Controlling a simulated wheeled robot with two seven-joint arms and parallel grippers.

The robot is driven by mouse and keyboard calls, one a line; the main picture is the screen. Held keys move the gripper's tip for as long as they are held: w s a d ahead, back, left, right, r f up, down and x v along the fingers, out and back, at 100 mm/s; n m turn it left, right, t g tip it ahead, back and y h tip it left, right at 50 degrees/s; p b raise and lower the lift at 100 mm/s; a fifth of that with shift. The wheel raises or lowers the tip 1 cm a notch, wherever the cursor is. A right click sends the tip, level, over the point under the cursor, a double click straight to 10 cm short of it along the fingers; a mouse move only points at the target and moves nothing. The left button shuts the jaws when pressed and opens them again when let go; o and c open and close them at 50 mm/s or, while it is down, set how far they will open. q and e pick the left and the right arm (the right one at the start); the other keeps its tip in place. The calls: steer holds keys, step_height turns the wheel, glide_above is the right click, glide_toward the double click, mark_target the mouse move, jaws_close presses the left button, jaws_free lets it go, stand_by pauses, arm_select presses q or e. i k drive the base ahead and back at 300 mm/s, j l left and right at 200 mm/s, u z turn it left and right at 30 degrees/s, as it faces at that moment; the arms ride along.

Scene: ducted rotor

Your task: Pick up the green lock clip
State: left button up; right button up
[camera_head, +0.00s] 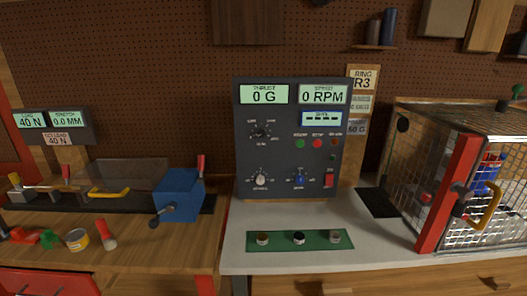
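A small green piece (48,238) lies on the left wooden bench, between a red piece (26,237) and a yellow-banded round tin (77,239). It looks like a clip, but it is too small to make out its exact shape. Another small green item (517,91) shows at the top of the wire cage at the far right; I cannot tell which of the two is the lock clip. Neither of my grippers is in view.
A control panel (245,165) reading 0 G and 0 RPM stands at the centre. A green strip (320,241) with several small round parts lies before it. A blue box (180,195) with a crank is on the left bench. The wire cage (415,175) has a red-framed door (449,190).

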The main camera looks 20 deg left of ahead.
mark_target(48, 236)
steer(key=k+j+u, duration=0.1)
steer(key=u, duration=2.05)
steer(key=i+l, duration=0.55)
steer(key=z, duration=0.85)
steer(key=i+j, duration=0.05)
